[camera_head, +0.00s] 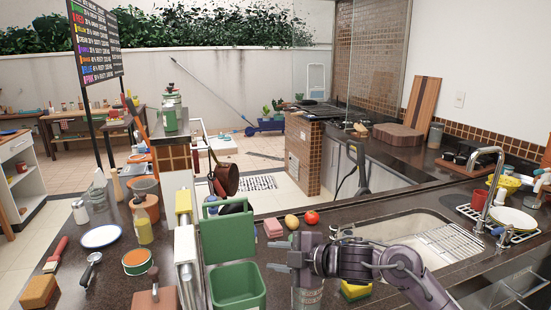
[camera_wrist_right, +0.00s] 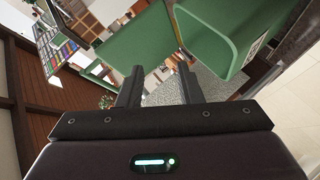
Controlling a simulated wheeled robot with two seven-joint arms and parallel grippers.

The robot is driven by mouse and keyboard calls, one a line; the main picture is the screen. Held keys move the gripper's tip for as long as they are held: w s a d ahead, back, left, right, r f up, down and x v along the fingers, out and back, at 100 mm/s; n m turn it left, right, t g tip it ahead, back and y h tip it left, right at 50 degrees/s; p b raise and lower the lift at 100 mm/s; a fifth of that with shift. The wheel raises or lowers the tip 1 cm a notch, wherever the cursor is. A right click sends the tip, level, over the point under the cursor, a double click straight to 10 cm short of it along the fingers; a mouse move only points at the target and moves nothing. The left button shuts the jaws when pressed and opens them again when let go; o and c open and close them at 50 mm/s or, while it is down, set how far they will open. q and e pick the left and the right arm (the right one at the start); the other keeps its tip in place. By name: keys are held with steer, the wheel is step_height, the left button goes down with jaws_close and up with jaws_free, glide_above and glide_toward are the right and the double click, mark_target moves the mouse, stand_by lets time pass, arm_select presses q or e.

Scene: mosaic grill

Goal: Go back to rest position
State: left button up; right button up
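My right gripper (camera_head: 272,258) reaches in from the lower right over the dark counter, fingers pointing left. Its two fingers are apart with nothing held between them; they also show apart in the right wrist view (camera_wrist_right: 159,88). The fingertips are close to the right side of a green open bin (camera_head: 238,287). I cannot tell whether they touch it. Green container walls (camera_wrist_right: 218,35) fill much of the space beyond the fingers in the wrist view. My left gripper and arm are not in view.
A yellow-green sponge (camera_head: 355,291) lies below my forearm, beside the sink (camera_head: 400,226). A white plate (camera_head: 101,236) and bottles stand on the left counter.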

steer(key=s+d+f+m+t+h, duration=0.2)
steer(key=s+d+f+m+h, duration=0.6)
steer(key=s+f+m, duration=0.45)
steer(key=s+d+f+m+g+h, duration=0.1)
steer(key=s+d+f+m+g, duration=0.1)
steer(key=s+d+m, duration=0.3)
steer(key=s+d+f+m+g+h, duration=0.1)
steer(key=s+d+f+g, duration=0.1)
steer(key=s, duration=0.5)
steer(key=s+d+f+m+g+h, duration=0.1)
steer(key=s+d+f+m+g, duration=0.1)
steer(key=s+d, duration=0.3)
steer(key=s+a+f+g, duration=0.1)
steer(key=s+f, duration=0.1)
steer(key=f, duration=1.3)
steer(key=s+f+g, duration=0.1)
steer(key=s+f, duration=0.1)
steer(key=f, duration=1.4)
steer(key=s+d+f+g, duration=0.1)
steer(key=s+d+f, duration=0.2)
steer(key=s+f, duration=1.4)
steer(key=shift+s, duration=0.85)
